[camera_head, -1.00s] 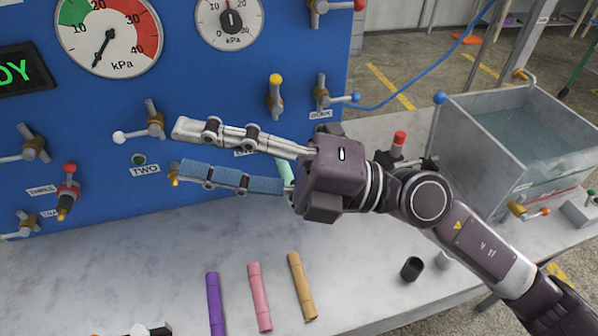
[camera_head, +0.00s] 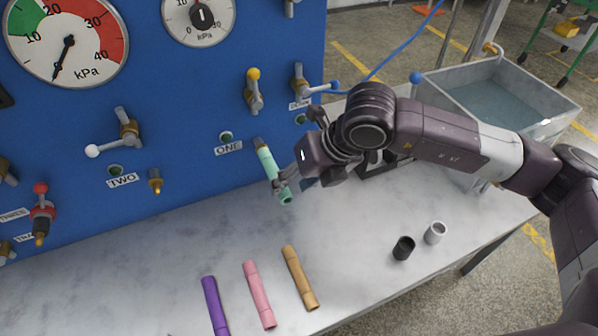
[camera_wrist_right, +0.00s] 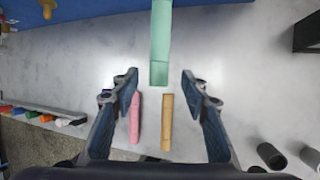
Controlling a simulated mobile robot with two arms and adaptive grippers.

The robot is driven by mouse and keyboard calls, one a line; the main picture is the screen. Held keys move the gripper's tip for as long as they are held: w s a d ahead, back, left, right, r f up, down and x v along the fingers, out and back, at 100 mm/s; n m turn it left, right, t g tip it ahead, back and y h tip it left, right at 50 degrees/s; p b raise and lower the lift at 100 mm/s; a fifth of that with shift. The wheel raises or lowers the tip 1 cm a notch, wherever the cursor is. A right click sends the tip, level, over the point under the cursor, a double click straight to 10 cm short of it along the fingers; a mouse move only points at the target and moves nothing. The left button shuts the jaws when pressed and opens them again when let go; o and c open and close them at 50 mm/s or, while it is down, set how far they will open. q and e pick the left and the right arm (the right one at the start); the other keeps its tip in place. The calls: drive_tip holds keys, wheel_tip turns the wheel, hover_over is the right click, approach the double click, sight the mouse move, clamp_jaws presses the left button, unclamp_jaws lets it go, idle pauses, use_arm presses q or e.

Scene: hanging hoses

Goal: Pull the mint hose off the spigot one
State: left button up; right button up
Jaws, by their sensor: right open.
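The mint hose (camera_head: 268,170) hangs tilted from spigot one (camera_head: 259,143), below the ONE label on the blue panel. Its upper end is on the spigot and its lower end is free above the table. My right gripper (camera_head: 284,186) is at the hose's lower part, with its arm coming in from the right. In the right wrist view the gripper (camera_wrist_right: 159,82) is open, and the mint hose (camera_wrist_right: 160,42) reaches down between the line of the two fingers, with a gap on each side. My left gripper does not show.
Purple (camera_head: 215,305), pink (camera_head: 259,294) and tan (camera_head: 299,278) hoses lie on the table in front. A black cup (camera_head: 403,248) and a grey cup (camera_head: 435,232) stand to the right. A water tank (camera_head: 548,127) is at the back right. Spigot two (camera_head: 155,183) is bare.

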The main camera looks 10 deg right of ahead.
sight(286, 190)
drive_tip(key=shift+p+x, duration=0.3)
drive_tip(key=shift+x, duration=1.25)
drive_tip(key=shift+c, duration=0.2)
drive_tip(key=c, duration=1)
drive_tip(key=o, duration=0.4)
clamp_jaws()
drive_tip(key=shift+o, duration=0.3)
unclamp_jaws()
clamp_jaws()
